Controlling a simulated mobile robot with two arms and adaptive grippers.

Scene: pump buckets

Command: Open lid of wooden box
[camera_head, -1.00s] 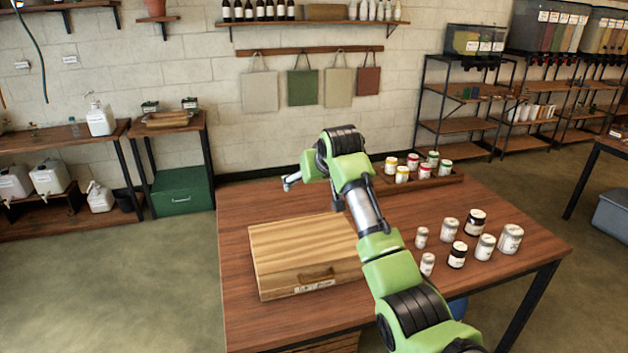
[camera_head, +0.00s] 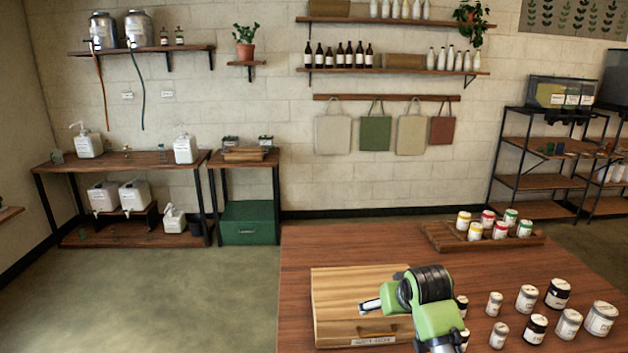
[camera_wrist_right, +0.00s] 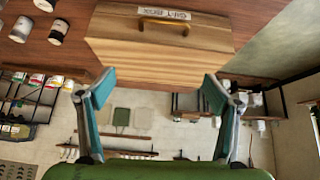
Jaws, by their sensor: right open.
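The wooden box (camera_head: 332,302) sits on the near left part of the brown table, with its lid down. It has a handle (camera_head: 378,330) and a paper label on its front face. The box also shows at the top of the right wrist view (camera_wrist_right: 160,62), with the handle (camera_wrist_right: 165,23) near the upper edge. My right gripper (camera_head: 368,305) appears over the right part of the box in the head view and hides some of it. In the right wrist view its fingers (camera_wrist_right: 158,90) are wide apart with nothing between them. My left gripper is out of view.
Several jars (camera_head: 527,298) stand on the table to the right of the box. A wooden tray (camera_head: 436,236) with several small paint jars is at the table's back. A green bin (camera_head: 248,222) is under a side table at left. Floor left of the table is clear.

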